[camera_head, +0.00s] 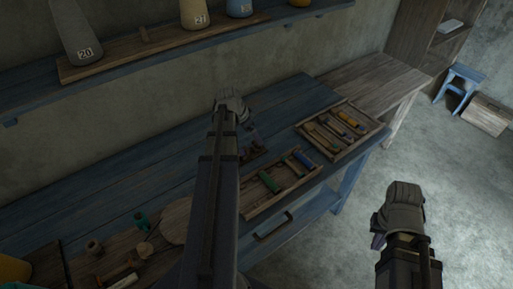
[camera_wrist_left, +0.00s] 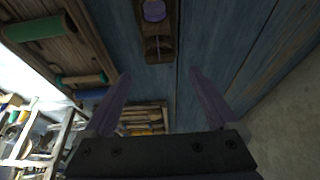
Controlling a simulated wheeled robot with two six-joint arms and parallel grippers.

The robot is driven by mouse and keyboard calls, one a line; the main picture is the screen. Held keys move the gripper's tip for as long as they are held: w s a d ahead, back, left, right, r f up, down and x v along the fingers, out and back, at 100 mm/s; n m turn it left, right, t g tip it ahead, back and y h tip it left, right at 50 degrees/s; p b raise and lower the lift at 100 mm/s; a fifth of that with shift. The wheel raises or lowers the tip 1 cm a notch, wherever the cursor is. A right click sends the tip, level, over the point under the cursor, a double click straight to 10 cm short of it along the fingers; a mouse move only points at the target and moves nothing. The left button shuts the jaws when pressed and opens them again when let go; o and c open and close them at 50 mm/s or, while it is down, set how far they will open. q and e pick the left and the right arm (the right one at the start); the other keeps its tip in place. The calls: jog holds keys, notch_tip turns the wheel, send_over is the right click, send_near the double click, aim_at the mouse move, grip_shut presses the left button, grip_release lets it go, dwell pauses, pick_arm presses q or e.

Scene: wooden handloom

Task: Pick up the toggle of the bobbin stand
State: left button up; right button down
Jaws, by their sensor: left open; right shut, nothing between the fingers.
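The bobbin stand (camera_wrist_left: 157,28) is a narrow dark wooden block on the blue bench, with a purple bobbin (camera_wrist_left: 154,10) on it, at the top of the left wrist view. A small toggle-like piece (camera_wrist_left: 158,46) sits at its near end; its details are too dark to tell. In the head view the stand (camera_head: 257,152) is partly hidden by my left arm. My left gripper (camera_wrist_left: 160,75) is open and empty, its fingers spread to either side below the stand's end in the left wrist view. My right gripper (camera_head: 377,239) is shut and empty, over the floor at right.
Two wooden trays hold coloured spools: a near tray (camera_head: 248,209) and a far tray (camera_head: 379,133). A round wooden disc (camera_head: 174,222) and loose spools lie at the bench's lower left. A shelf (camera_head: 110,72) with numbered cones runs above. Blue bench planks (camera_head: 130,160) left of my arm are clear.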

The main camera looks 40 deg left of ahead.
aim_at(256, 143)
pick_arm(q)
jog(key=shift+s+b+x, duration=0.1)
jog(key=shift+b+x, duration=1.15)
jog(key=shift+x, duration=0.15)
jog(key=shift+s+b+x, duration=0.15)
jog(key=shift+b+x, duration=1.1)
jog(key=shift+x, duration=0.15)
jog(key=shift+a, duration=0.1)
jog(key=shift+c, duration=0.2)
jog(key=c, duration=1.4)
